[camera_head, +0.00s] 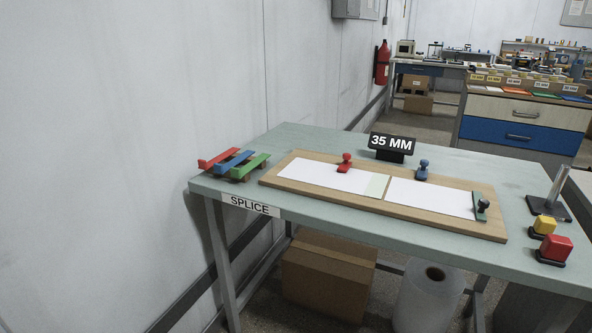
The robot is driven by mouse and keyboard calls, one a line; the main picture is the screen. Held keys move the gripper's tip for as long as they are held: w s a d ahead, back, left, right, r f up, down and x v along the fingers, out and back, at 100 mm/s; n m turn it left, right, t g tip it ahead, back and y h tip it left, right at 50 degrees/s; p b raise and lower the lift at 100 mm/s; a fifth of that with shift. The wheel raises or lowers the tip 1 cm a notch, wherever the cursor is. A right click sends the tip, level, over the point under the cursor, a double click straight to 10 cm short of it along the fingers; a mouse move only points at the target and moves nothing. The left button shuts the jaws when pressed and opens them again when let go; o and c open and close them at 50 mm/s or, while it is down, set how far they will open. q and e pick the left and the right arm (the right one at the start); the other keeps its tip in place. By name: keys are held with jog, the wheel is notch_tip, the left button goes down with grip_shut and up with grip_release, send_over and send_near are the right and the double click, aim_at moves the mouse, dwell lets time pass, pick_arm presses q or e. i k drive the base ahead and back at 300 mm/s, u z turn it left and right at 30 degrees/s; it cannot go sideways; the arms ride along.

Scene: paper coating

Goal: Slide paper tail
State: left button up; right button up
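Two white paper sheets lie end to end on a wooden board on the green table. The left sheet (322,178) has a pale green strip (376,185) at its right end, beside a narrow gap. The right sheet (430,197) reaches a dark green clamp bar with a black knob (481,208) at the board's right end. A red knob (345,162) stands at the left sheet's back edge, and a blue knob (422,170) at the right sheet's back edge. Neither gripper shows in the head view.
Red, blue and green bars (234,164) lie at the table's left end. A black "35 MM" sign (391,146) stands at the back. A yellow block (544,225), a red block (556,248) and a metal post (557,186) stand at the right. A grey wall is close on the left.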

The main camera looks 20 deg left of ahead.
aim_at(449, 201)
jog(key=k, duration=0.4)
jog(key=z, duration=1.05)
jog(key=i, duration=0.9)
jog(key=u, duration=0.85)
